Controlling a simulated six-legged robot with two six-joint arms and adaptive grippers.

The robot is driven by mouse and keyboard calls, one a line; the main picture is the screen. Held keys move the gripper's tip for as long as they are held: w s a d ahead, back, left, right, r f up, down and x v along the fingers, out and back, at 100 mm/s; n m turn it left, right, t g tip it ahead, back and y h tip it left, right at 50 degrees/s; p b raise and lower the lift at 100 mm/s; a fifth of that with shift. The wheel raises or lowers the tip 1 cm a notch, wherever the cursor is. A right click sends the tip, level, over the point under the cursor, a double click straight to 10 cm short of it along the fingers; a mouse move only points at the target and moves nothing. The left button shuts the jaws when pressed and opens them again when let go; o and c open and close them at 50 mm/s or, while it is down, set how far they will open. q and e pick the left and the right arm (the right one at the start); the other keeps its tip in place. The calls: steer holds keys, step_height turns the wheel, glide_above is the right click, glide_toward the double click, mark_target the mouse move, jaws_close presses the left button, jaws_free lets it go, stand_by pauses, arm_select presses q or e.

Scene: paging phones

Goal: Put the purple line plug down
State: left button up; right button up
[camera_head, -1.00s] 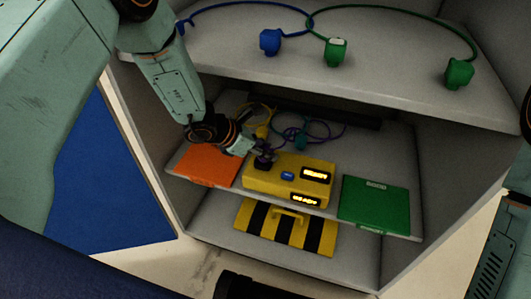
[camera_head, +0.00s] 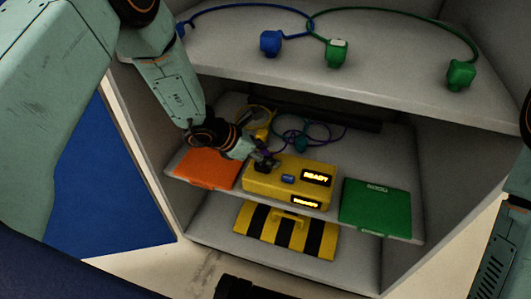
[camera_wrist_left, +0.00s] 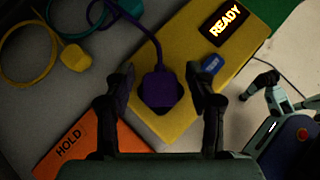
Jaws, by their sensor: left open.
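The purple line plug (camera_wrist_left: 160,90) sits at the left end of the yellow box (camera_wrist_left: 190,60), over a dark patch on its top, with its purple cord running up and away. My left gripper (camera_wrist_left: 162,75) is open, with one finger on each side of the plug and small gaps between. In the head view my left gripper (camera_head: 264,162) is at the left end of the yellow box (camera_head: 262,187), and the plug is mostly hidden there. The box's displays (camera_head: 317,178) read READY. My right gripper is not clearly in view.
An orange HOLD pad (camera_head: 207,169) lies left of the box and a green pad (camera_head: 376,205) right. Yellow (camera_wrist_left: 76,54) and teal (camera_head: 301,142) plugs with cords lie behind. Blue (camera_head: 271,42) and green (camera_head: 337,52) plugs are on the upper shelf. A striped case (camera_head: 285,232) is below.

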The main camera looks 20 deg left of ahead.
arm_select(q)
steer(key=shift+r, duration=0.2)
steer(key=shift+p+v, duration=2.35)
steer(key=shift+v, duration=3.75)
steer(key=s+a+f+m+g+y, duration=0.1)
steer(key=s+f+m+g+y, duration=0.15)
steer(key=s+f+m, duration=0.55)
steer(key=s+a+f+m+g+y, duration=0.25)
steer(key=s+m, duration=0.35)
steer(key=s, duration=0.6)
steer(key=s+a+f+m+g+y, duration=0.1)
steer(key=s+f+m+g+y, duration=0.2)
steer(key=s+m, duration=0.5)
steer(key=s+d+f+m+t+h, duration=0.1)
steer(key=s+d+m, duration=0.3)
steer(key=shift+s+t, duration=0.3)
steer(key=shift+t, duration=0.1)
